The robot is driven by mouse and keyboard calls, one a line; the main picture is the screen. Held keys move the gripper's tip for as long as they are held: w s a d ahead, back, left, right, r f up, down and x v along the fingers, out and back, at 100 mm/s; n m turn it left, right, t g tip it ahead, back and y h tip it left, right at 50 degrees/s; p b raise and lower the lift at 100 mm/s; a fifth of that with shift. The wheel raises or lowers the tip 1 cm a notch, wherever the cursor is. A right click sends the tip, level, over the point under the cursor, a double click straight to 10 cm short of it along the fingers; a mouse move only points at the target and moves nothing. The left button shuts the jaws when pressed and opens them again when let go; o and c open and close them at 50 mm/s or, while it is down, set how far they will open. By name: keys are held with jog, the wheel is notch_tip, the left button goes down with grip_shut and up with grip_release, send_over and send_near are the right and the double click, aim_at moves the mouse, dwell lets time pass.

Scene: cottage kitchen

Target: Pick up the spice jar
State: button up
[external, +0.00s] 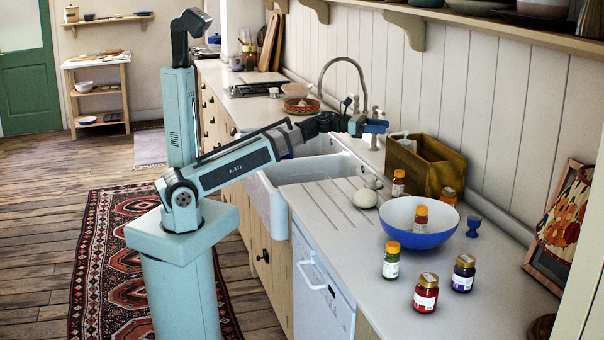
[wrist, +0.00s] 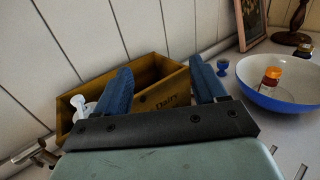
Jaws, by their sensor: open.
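Several small jars with orange lids could be the spice jar, and I cannot tell which one is meant. One (external: 420,217) is in or just behind the blue-and-white bowl (external: 393,243); in the wrist view this jar (wrist: 268,82) appears inside the bowl (wrist: 290,101).
A red jar (external: 426,296) and a purple jar (external: 463,275) with gold lids stand at the front. A blue egg cup (external: 473,227), a white bulb-shaped item (external: 365,198), a tap (external: 345,68) and a picture frame (external: 550,240) are nearby. The ridged drainboard (external: 325,205) is mostly clear.

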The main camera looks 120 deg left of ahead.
send_near(398, 175)
jog(key=shift+w+a, duration=1.05)
jog(key=shift+a, duration=0.05)
jog(key=shift+w+f, duration=0.3)
jog(key=shift+w, duration=0.1)
jog(key=shift+w+a, duration=0.2)
jog(key=shift+w, duration=0.9)
jog(key=shift+w+a, duration=0.2)
jog(key=shift+w, duration=0.95)
jog(key=shift+w+a, duration=0.2)
jog(key=shift+w, duration=0.9)
jog(key=c, duration=1.2)
jog(key=shift+o, duration=0.2)
jog(key=shift+r, duration=0.1)
